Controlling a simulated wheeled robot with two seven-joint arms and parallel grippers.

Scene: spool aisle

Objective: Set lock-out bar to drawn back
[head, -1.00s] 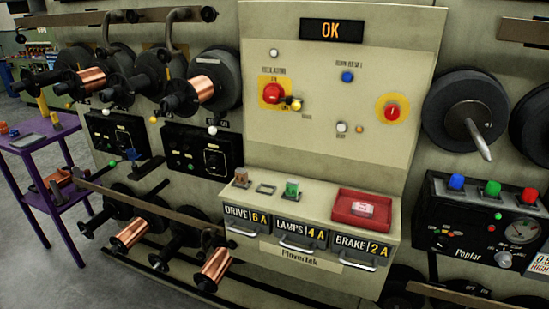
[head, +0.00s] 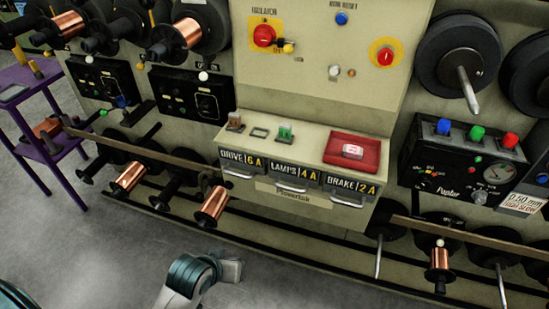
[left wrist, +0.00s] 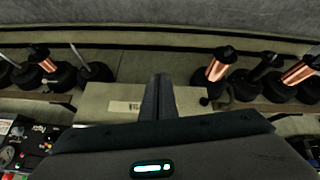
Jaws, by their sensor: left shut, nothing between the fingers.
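The isolator, a red knob on a yellow plate (head: 264,36), is on the upright panel in the head view. A short piece with a yellow knob (head: 288,47) sits at its lower right; I take this for the lock-out bar, but no label confirms it. Its setting is too small to tell. My left arm shows at the bottom of the head view, low and well apart from the panel. In the left wrist view my left gripper (left wrist: 158,97) is shut and empty, in front of the drawer console (left wrist: 100,100). My right gripper is in neither view.
The console ledge bears a red tray (head: 368,160) above three labelled drawers. Copper spools (head: 213,205) and long rails (head: 130,147) stick out on the left, more on the right. A control box (head: 470,168) is at right, a purple trolley (head: 40,140) at left. Floor in front is clear.

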